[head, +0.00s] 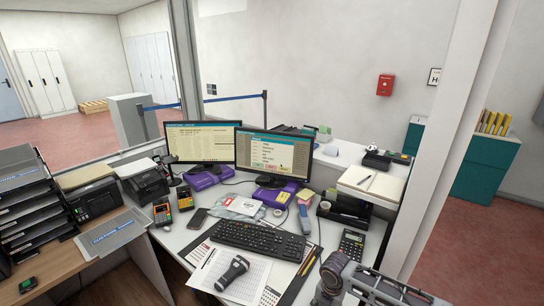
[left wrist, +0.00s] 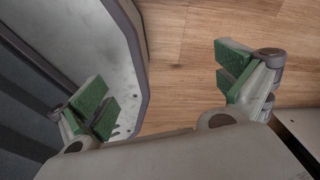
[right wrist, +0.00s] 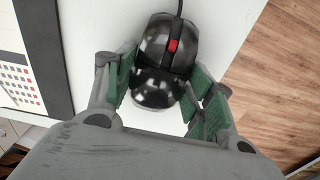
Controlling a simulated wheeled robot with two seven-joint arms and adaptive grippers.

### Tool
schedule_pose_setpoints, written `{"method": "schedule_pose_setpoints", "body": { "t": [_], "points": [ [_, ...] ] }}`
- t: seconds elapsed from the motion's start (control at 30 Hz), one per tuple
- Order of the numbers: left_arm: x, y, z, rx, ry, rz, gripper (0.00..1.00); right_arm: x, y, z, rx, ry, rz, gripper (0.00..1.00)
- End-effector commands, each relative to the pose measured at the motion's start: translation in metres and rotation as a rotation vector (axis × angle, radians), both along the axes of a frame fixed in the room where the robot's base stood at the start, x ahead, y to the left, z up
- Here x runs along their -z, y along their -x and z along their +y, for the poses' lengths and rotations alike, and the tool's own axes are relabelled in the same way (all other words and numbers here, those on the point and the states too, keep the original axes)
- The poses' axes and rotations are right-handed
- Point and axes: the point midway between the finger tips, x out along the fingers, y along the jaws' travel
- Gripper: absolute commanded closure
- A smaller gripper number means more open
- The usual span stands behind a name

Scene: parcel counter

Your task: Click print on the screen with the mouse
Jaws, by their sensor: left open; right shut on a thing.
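The right monitor (head: 272,155) shows a window with text lines and coloured buttons along its bottom; the labels are too small to read. A small dark pointer seems to be right of the text, above the buttons. The black mouse with a red wheel (right wrist: 172,45) lies on the white counter in the right wrist view. My right gripper (right wrist: 160,88) is shut on the mouse, one green-padded finger on each side. In the head view my right gripper (head: 332,272) is at the lower right and hides the mouse. My left gripper (left wrist: 165,85) is open and empty above the wooden floor.
A second monitor (head: 200,142) stands left. A little bare white counter shows around the mouse.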

Motion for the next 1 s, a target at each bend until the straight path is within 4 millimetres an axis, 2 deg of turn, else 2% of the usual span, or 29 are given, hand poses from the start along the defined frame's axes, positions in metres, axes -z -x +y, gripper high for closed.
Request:
{"method": "schedule_pose_setpoints", "body": {
  "t": [0.5, 0.73, 1.0],
  "points": [
    [-0.013, 0.005, 0.001, 0.0, -0.001, 0.005, 0.0, -0.001, 0.012, -0.001, 0.0, -0.001, -0.001, 0.72],
    [-0.015, 0.014, 0.001, 0.0, -0.001, 0.014, 0.0, 0.0, 0.015, -0.001, 0.0, -0.001, -0.001, 0.72],
    [-0.015, 0.01, 0.0, 0.0, 0.001, 0.011, 0.0, 0.0, 0.015, -0.001, 0.0, -0.001, -0.001, 0.72]
  ]
}}
